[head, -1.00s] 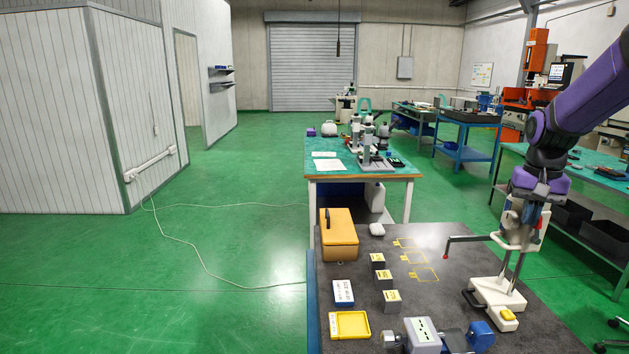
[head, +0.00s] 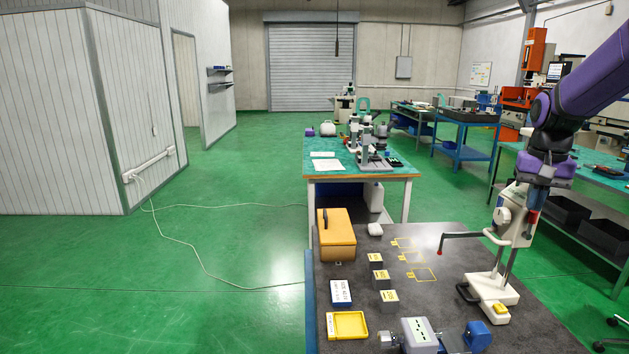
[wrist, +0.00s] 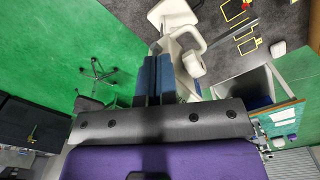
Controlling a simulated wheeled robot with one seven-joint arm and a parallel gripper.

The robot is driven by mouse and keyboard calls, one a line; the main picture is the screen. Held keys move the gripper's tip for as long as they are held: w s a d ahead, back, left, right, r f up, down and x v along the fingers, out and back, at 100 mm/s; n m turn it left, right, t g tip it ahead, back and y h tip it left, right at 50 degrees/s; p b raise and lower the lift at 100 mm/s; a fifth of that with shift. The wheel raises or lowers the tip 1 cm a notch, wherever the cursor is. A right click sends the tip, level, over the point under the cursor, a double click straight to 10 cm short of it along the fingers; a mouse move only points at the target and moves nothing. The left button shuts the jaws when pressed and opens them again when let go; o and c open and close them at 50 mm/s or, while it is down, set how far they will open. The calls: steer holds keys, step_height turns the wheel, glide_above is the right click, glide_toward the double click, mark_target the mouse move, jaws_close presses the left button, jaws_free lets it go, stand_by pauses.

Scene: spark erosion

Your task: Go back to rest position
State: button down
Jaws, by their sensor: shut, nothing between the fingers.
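My gripper (wrist: 156,78) shows in the wrist view as two blue fingers lying together, shut and empty. In the head view my purple and black arm comes in from the right edge, and the gripper (head: 534,198) hangs pointing down behind or beside the upper part of a white stand instrument (head: 491,290). I cannot tell whether it touches the instrument. In the wrist view the white instrument (wrist: 190,40) is just beyond the fingertips.
The dark table (head: 430,300) holds an orange box (head: 337,240), several small grey blocks (head: 376,261), a yellow tray (head: 347,325) and a grey device (head: 420,335). Yellow outlines (head: 411,257) mark bare tabletop. A workbench (head: 590,170) stands to the right.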

steer(key=shift+a+r, duration=0.25)
steer(key=shift+r, duration=0.2)
steer(key=shift+a+r, duration=0.2)
steer(key=shift+r, duration=0.25)
steer(key=s+a+r+n+t, duration=0.1)
steer(key=s+a+r+n, duration=0.15)
steer(key=s+a, duration=0.35)
steer(key=s+a+r+n+t, duration=0.15)
steer(key=s+a+r, duration=0.25)
steer(key=s, duration=0.4)
steer(key=s+a+f+t, duration=0.1)
steer(key=s+a, duration=0.1)
steer(key=s, duration=0.4)
steer(key=s+a+f+n+t, duration=0.1)
steer(key=s+a+t, duration=0.1)
steer(key=s, duration=0.4)
steer(key=shift+s+f+n, duration=0.3)
steer(key=shift+f, duration=0.05)
